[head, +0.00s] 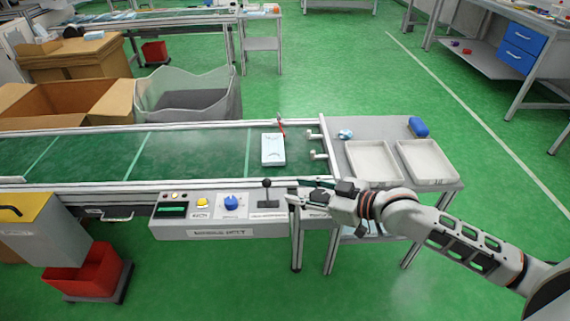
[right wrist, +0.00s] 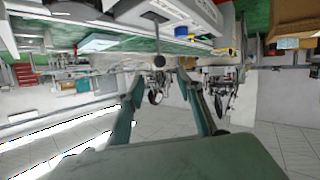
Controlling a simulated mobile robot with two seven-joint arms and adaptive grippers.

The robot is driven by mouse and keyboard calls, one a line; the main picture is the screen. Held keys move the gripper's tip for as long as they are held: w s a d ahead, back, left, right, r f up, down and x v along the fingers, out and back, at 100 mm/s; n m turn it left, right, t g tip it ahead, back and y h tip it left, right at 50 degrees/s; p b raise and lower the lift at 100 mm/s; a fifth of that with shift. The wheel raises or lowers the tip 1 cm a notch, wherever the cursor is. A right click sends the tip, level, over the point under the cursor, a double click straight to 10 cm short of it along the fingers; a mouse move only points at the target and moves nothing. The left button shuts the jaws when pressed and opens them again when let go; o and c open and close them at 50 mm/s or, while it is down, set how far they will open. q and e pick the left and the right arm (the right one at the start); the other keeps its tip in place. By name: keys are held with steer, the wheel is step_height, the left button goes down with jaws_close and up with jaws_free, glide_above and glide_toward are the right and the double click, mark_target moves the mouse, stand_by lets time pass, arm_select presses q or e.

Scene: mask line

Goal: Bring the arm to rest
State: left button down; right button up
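My right arm comes in from the right in the head view. Its gripper (head: 306,191) is over the right end of the conveyor's control panel (head: 222,233), just right of the black ball-topped lever (head: 267,184). In the right wrist view the two fingers of the gripper (right wrist: 160,76) stand apart with nothing held between them. The lever's black ball (right wrist: 159,61) shows beyond the fingertips; I cannot tell whether a finger touches it. My left gripper is in neither view.
A pale blue mask pack (head: 272,150) lies near the conveyor's right end. Two white trays (head: 372,163) (head: 427,161), a blue object (head: 418,127) and a small crumpled blue item (head: 345,134) are on the side table. Cardboard boxes (head: 108,100) stand behind the conveyor. Green floor is clear at right.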

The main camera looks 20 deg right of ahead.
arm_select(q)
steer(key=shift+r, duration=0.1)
